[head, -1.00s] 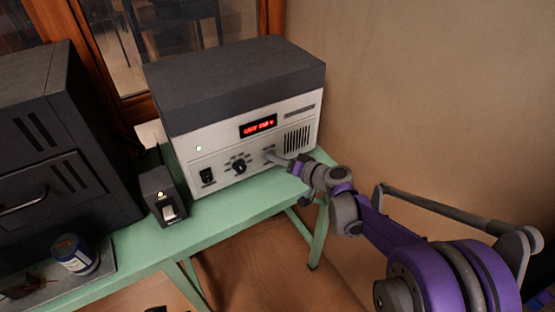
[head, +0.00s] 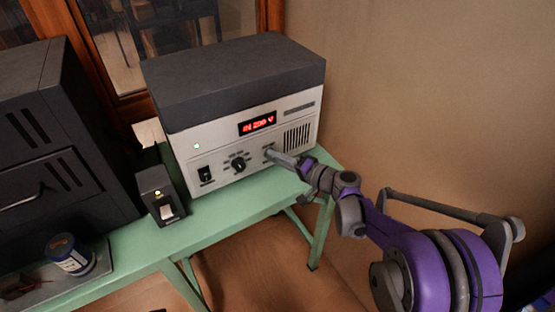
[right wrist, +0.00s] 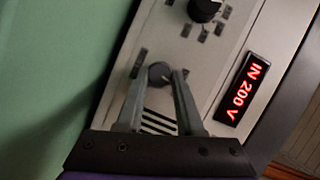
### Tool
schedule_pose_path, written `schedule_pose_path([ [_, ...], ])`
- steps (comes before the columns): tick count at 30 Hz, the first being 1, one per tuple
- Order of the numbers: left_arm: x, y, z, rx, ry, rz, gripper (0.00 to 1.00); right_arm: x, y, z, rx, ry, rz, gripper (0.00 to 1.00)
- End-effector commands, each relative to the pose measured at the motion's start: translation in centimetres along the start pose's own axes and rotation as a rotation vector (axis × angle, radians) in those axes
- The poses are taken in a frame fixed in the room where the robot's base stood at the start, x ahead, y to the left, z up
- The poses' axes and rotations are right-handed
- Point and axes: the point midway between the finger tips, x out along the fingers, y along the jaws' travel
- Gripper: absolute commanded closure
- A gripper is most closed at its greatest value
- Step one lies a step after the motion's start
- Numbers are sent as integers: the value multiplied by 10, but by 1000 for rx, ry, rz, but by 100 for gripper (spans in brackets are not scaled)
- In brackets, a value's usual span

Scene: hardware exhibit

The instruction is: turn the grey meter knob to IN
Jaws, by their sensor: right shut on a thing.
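The meter is a pale-fronted box with a dark top (head: 235,75) on a green table. My right gripper (head: 272,154) reaches the lower right of the front panel. In the right wrist view its two fingers (right wrist: 160,76) are shut on the round grey knob (right wrist: 159,71), one on each side. In the head view the fingers mostly hide this knob. My left gripper is not in view.
A small dark switch box (head: 158,190), a blue jar (head: 70,254) and a large dark cabinet (head: 45,140) stand further left. A wall is at right.

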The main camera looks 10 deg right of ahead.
Motion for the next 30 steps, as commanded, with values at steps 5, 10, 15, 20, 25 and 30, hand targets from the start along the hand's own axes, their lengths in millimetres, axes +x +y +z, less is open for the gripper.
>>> schedule_pose_path([
  [5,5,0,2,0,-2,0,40,0,3,0,92,1,-38,100],
  [10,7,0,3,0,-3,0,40,0,3,0,149,1,-61,100],
  [15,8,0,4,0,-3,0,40,0,3,0,174,2,-72,100],
  [20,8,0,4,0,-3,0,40,0,2,0,181,2,-74,100],
  [25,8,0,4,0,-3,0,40,0,2,0,180,1,-74,100],
  [30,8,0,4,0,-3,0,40,0,2,0,180,1,-74,48],
])
